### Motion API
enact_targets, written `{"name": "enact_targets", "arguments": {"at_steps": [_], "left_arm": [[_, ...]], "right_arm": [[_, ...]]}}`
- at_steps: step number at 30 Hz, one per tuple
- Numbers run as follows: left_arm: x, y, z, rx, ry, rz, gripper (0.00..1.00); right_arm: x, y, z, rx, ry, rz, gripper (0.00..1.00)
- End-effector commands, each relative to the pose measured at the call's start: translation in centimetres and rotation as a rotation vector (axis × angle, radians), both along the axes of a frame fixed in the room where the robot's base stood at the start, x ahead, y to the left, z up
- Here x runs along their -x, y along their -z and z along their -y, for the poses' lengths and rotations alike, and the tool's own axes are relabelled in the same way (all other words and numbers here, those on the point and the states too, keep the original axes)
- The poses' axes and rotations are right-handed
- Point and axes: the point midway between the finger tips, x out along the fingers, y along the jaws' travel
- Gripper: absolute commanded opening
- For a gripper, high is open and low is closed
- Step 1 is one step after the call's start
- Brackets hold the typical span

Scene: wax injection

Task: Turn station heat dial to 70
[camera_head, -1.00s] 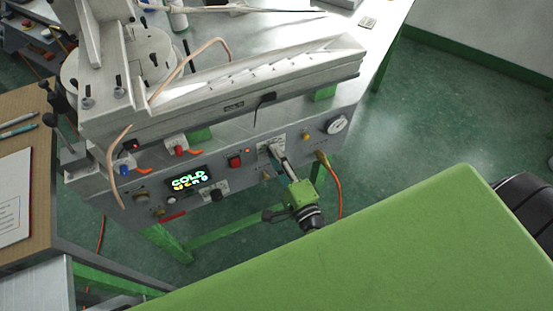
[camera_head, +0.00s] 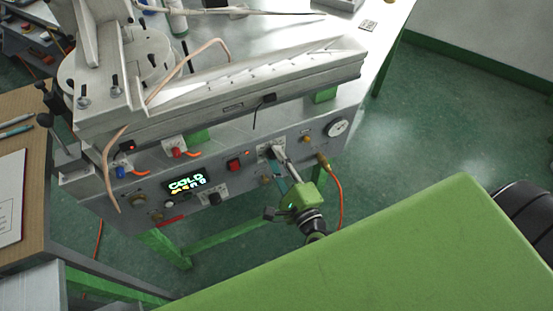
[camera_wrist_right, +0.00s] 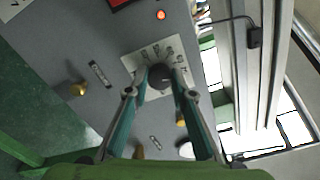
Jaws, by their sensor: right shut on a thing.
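The station's grey front panel (camera_head: 228,178) carries the heat dial, a black round knob (camera_wrist_right: 160,76) on a white scale plate with printed marks (camera_wrist_right: 168,52). The marks are too small to read. My right gripper (camera_head: 278,158) reaches up to the panel from below. In the right wrist view its two fingers (camera_wrist_right: 161,82) are shut on the knob, one at each side. In the head view the gripper largely hides the knob. A lit display (camera_head: 186,184) reads COLD, with a smaller line below that I cannot read. My left gripper is not in view.
A red button (camera_head: 233,165) and another black knob (camera_head: 214,199) sit left of the held dial. A round white gauge (camera_head: 337,127) and an orange cable (camera_head: 338,195) are to the right. A metal trough (camera_head: 230,95) overhangs the panel.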

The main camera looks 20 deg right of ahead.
Motion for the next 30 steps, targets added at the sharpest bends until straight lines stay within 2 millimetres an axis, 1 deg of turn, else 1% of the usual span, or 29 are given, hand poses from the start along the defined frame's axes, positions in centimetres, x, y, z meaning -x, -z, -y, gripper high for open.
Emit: {"name": "enact_targets", "arguments": {"at_steps": [3,4,5,6,15,19,23,30], "left_arm": [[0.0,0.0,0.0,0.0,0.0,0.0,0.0],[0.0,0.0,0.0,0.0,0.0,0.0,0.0],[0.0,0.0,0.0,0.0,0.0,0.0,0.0],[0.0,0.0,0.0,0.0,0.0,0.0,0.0],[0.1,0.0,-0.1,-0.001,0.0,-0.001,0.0],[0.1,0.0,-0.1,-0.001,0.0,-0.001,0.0],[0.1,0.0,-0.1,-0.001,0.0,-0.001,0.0],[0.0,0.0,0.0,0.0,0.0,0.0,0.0]], "right_arm": [[0.1,0.1,0.0,0.001,0.0,-0.003,0.02],[0.1,0.1,0.0,0.001,0.0,-0.003,0.31],[0.1,0.1,0.0,0.001,0.0,-0.003,0.39],[0.1,0.1,0.0,0.001,0.0,-0.002,0.4],[0.1,0.1,0.0,0.001,0.0,-0.001,0.4],[1.0,0.1,0.0,0.002,0.0,-0.002,0.4],[3.2,0.2,0.0,0.003,-0.001,-0.005,0.4],[8.4,0.2,0.2,0.002,-0.002,-0.006,0.4]]}}
